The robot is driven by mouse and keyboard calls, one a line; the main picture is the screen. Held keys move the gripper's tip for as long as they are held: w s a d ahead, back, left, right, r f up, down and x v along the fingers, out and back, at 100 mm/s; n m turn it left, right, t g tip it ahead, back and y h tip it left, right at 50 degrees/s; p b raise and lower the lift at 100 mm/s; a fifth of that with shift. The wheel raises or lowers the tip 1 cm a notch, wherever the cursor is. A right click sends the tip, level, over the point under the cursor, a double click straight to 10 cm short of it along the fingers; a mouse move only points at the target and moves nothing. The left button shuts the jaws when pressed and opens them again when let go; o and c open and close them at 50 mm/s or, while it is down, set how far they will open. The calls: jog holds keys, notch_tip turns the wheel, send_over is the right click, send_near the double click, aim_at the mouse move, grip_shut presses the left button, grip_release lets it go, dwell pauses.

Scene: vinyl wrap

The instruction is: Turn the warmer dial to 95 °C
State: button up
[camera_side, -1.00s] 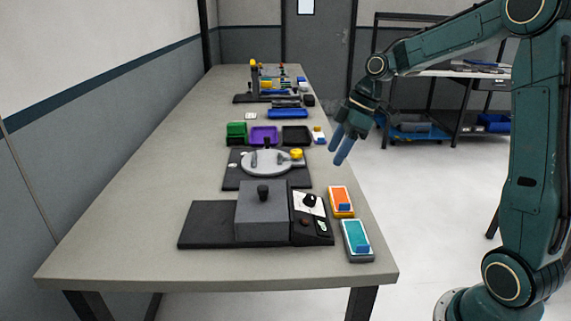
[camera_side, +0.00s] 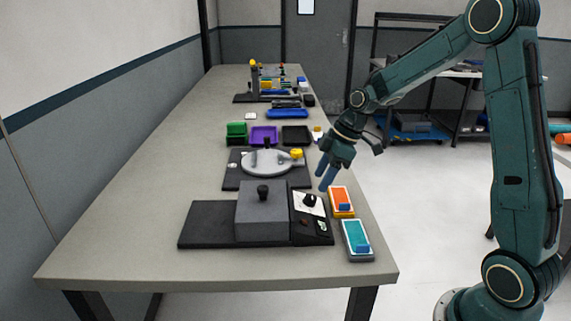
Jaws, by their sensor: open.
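The warmer (camera_side: 262,212) is a grey box with a black knob on its lid, on a dark base near the front of the table. Its black dial (camera_side: 309,201) sits on a white scale on the sloped panel at its right side. The scale marks are too small to read. My gripper (camera_side: 326,178) is open and empty, fingers pointing down. It appears above and slightly to the right of the dial in the picture, apart from it. Nothing hides the dial.
An orange-topped block (camera_side: 341,199) and a teal-topped block (camera_side: 357,239) lie right of the warmer. A round grey plate with a yellow knob (camera_side: 297,153) stands behind it. Green, purple and black bins (camera_side: 296,135) are farther back. The table's left side is clear.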

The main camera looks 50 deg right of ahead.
aim_at(312, 196)
jog(key=shift+x, duration=3.05)
jog(key=c, duration=1)
